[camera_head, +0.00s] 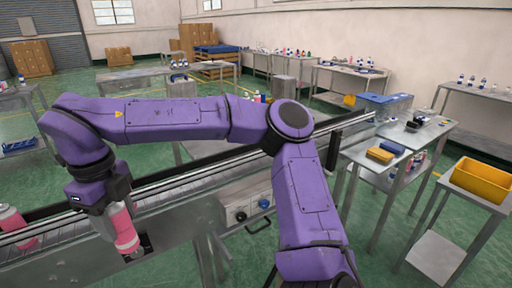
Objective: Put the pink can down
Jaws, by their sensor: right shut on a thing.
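My right arm reaches across the view from the lower right, and its gripper (112,212) points down at the left. It is shut on a pink can (124,232) with a pale band. The can is over the near side of the conveyor (185,192), and its lower end is close to a small dark part there. I cannot tell whether the can touches the surface. A second pink can (10,226) is at the left edge, on or beside the conveyor. My left gripper is not in view.
A control box with knobs (246,204) is on the conveyor's near side. At right, a metal table (372,160) holds yellow and blue items, and a yellow bin (482,181) sits on a stand. Tables with bottles line the back wall. Green floor is open between them.

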